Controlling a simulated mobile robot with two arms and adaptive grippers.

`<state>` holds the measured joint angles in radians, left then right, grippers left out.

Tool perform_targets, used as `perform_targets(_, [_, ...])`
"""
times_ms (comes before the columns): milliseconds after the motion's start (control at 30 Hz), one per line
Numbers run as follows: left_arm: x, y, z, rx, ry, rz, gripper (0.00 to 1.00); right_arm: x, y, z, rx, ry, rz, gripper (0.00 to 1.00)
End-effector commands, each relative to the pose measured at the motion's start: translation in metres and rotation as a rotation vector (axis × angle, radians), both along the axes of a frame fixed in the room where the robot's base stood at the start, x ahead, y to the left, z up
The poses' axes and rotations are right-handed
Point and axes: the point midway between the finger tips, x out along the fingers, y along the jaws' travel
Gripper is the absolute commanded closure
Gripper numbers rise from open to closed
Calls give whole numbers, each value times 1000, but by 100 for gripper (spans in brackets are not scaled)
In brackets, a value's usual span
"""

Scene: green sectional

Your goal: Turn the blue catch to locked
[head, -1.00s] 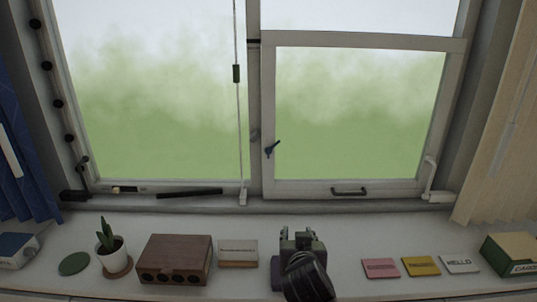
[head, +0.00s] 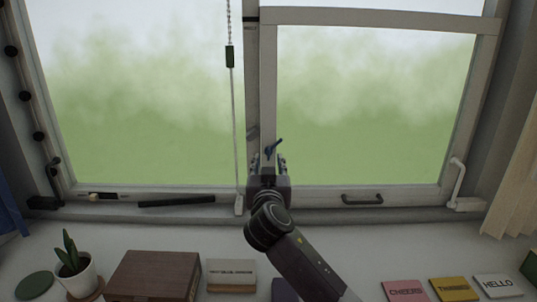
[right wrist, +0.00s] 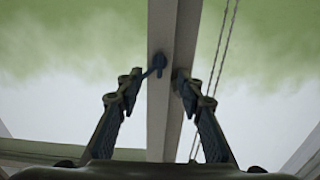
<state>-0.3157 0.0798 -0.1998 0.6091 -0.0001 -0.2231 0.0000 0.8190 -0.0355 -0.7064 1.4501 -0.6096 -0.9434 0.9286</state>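The blue catch (head: 273,148) sits on the left upright of the right-hand window sash, its lever slanting up to the right. My right gripper (head: 268,163) is raised in front of that upright, just below the catch in the head view. In the right wrist view, the catch (right wrist: 158,61) shows between the two fingertips of the right gripper (right wrist: 155,86), which are apart. The lever reaches toward the left finger; I cannot tell whether they touch. My left gripper is in neither view.
A sash handle (head: 362,199) and a white stay (head: 457,185) are at the lower right. On the sill stand a potted plant (head: 74,263), a brown box (head: 152,277) and several small cards.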

Motion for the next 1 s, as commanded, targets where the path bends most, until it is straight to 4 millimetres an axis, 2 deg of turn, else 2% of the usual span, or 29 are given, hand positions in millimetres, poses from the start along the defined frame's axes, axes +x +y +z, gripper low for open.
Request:
perform_targets(167, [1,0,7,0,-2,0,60,23,0,1,-2,1,-1,65])
perform_targets(433, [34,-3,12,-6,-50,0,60,42,0,1,0,0,0,65])
perform_targets(800, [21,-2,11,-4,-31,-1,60,45,0,0,0,0,1,65])
perform_targets(1000, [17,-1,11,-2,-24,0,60,45,0,0,0,0,1,87])
